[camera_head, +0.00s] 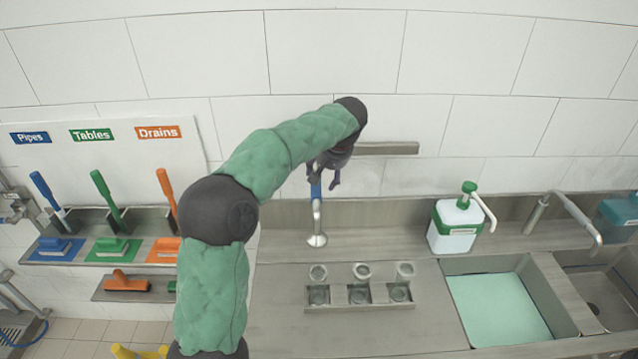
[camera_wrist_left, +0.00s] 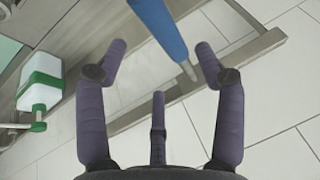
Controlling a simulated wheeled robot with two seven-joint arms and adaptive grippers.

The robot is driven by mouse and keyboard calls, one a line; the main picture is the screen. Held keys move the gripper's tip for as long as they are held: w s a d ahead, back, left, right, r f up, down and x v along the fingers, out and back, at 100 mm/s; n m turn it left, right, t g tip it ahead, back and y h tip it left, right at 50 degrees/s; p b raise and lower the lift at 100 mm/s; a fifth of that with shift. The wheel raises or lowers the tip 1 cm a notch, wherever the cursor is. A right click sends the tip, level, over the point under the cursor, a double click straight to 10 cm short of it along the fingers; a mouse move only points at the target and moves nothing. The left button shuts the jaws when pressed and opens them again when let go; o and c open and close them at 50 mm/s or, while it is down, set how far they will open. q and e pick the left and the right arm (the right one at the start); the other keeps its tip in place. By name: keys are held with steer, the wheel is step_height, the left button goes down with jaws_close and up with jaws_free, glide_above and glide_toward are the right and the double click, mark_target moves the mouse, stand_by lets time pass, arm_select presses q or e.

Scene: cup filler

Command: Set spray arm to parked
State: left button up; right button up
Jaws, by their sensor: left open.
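The spray arm (camera_head: 317,212) stands on the counter below the tiled wall. It has a chrome lower part and a blue upper part. In the left wrist view its blue part (camera_wrist_left: 161,27) comes in from the top and ends in a grey tip between my fingers' reach. My left gripper (camera_head: 324,182) is open at the upper end of the spray arm. In the left wrist view the left gripper (camera_wrist_left: 160,62) has its fingers spread, one on each side of the blue part, with visible gaps. My left arm hides part of the wall behind. My right gripper is not in view.
A grey wall rail (camera_head: 388,148) is just behind the gripper. A green-and-white dispenser (camera_head: 455,222) and a sink with a pale green basin (camera_head: 497,308) are to the right. Small cups (camera_head: 358,294) sit in a counter holder.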

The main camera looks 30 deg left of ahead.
mark_target(320, 184)
arm_select(q)
steer(key=x, duration=0.5)
steer(key=shift+a, duration=0.2)
steer(key=shift+w+a+f, duration=0.15)
steer(key=shift+f, duration=0.45)
steer(key=shift+w+a+f, duration=0.15)
steer(key=shift+a+f, duration=0.05)
steer(key=shift+f, duration=0.2)
steer(key=shift+d, duration=0.1)
steer(key=shift+c, duration=0.3)
jaws_close()
